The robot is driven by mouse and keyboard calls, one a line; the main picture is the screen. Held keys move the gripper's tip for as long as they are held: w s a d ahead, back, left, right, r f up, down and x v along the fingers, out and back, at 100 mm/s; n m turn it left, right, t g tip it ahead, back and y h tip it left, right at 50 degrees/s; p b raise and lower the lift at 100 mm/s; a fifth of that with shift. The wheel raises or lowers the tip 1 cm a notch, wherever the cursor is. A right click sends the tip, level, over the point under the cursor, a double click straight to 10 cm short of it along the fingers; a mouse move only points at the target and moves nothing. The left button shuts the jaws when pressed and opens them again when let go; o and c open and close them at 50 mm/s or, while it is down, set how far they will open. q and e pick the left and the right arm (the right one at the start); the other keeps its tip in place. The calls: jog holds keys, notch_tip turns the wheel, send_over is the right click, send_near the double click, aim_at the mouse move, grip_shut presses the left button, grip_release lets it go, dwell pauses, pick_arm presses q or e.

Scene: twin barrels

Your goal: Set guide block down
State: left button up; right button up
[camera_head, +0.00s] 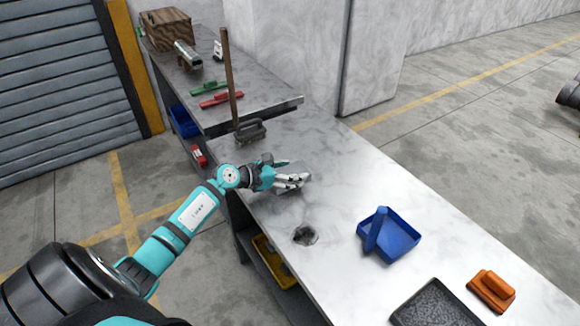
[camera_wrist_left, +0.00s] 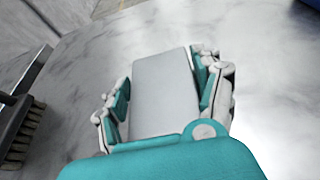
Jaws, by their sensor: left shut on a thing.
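My left gripper (camera_head: 292,180) is over the near part of the marble-topped bench (camera_head: 345,190), close to its left edge. In the left wrist view, my left gripper (camera_wrist_left: 165,92) has its fingers on both sides of a plain light grey block (camera_wrist_left: 163,98), the guide block, and is shut on it. In the head view the fingers largely hide the block. I cannot tell whether its underside touches the bench top. My right gripper is not in view.
A long-handled brush (camera_head: 250,131) stands behind the gripper and shows at left in the wrist view (camera_wrist_left: 18,130). A blue dustpan-like tray (camera_head: 395,243), a black tray (camera_head: 437,306) and an orange block (camera_head: 492,290) lie to the right. Bench between is clear.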

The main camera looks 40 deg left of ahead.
pick_arm(q)
jog(key=shift+w+r, duration=0.1)
jog(key=shift+r, duration=0.3)
jog(key=o, duration=1.4)
jog(key=shift+s+d+f, duration=0.1)
jog(key=shift+s+f, duration=0.1)
jog(key=shift+f, duration=0.2)
jog(key=o, duration=0.4)
jog(key=b+v, duration=0.1)
jog(key=v, duration=1)
jog(key=shift+s, duration=0.1)
jog(key=shift+s+r, duration=0.3)
jog(key=shift+s, duration=0.05)
